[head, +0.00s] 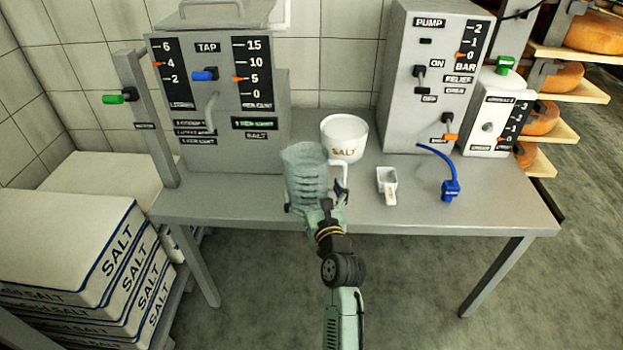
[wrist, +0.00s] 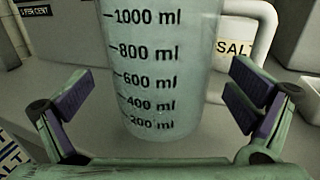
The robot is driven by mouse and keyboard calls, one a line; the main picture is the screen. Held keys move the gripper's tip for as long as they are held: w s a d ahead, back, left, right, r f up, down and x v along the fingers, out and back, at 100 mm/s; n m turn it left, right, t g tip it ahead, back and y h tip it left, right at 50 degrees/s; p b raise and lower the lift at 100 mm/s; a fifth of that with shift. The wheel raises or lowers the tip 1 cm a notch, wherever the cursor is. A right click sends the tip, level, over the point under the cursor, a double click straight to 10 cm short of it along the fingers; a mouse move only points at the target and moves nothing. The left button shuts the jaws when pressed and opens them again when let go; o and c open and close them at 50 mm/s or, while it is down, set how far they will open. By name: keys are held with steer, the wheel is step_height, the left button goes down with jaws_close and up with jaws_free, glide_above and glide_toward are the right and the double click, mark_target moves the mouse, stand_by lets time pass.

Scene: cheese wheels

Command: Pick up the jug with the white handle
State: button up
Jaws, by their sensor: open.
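The jug (head: 305,172) is a clear, greenish measuring jug with black millilitre marks and a white handle (head: 340,172) on its right side. It stands upright on the grey table. In the wrist view the jug (wrist: 160,75) fills the middle, its handle (wrist: 266,30) at upper right. My gripper (head: 316,200) is at the near side of the jug. In the wrist view my gripper (wrist: 160,105) is open, with one finger pad on each side of the jug and gaps between. The jug's far side is hidden.
A white salt tub (head: 344,135) stands behind the jug at right. A small scoop (head: 387,183) and a blue connector (head: 451,190) lie to the right. The tap unit (head: 250,130) is behind left, the pump unit (head: 430,80) behind right. Salt sacks (head: 75,240) are stacked at left.

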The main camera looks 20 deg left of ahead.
mark_target(303, 166)
steer(key=p+x, duration=0.1)
steer(key=x, duration=0.4)
steer(key=shift+f, duration=0.1)
steer(key=shift+d, duration=0.1)
steer(key=shift+c, duration=0.2)
steer(key=c, duration=1)
